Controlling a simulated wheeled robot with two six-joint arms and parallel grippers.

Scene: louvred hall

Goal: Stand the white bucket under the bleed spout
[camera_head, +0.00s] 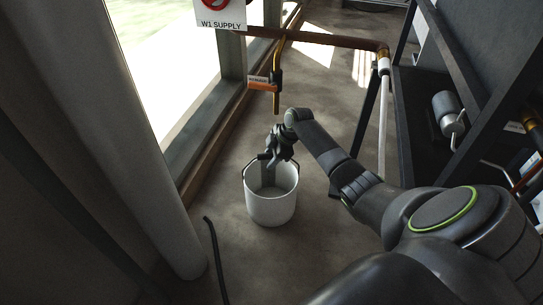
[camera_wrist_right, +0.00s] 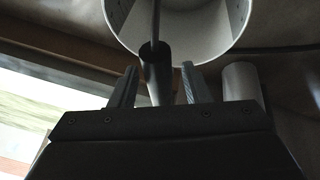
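The white bucket (camera_head: 271,207) stands upright on the floor below my right gripper (camera_head: 274,159). In the right wrist view the bucket's inside and rim (camera_wrist_right: 205,52) show ahead of the fingers. The dark handle grip (camera_wrist_right: 156,72) lies between the two fingers of my right gripper (camera_wrist_right: 160,70); gaps show beside it, so the gripper looks open around it. A brass spout (camera_head: 277,98) points down from the copper pipe, behind the bucket in the head view, with an orange lever or tag (camera_head: 262,86) beside it. The bucket stands apart from the spot below this spout. My left gripper is not in view.
A sign reading W1 SUPPLY (camera_head: 220,15) hangs by the window. The copper pipe (camera_head: 335,40) joins a white downpipe (camera_head: 383,125). A dark rack (camera_head: 415,110) stands at the right. A black cable (camera_head: 215,262) lies near the bucket. The floor around the spout is clear.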

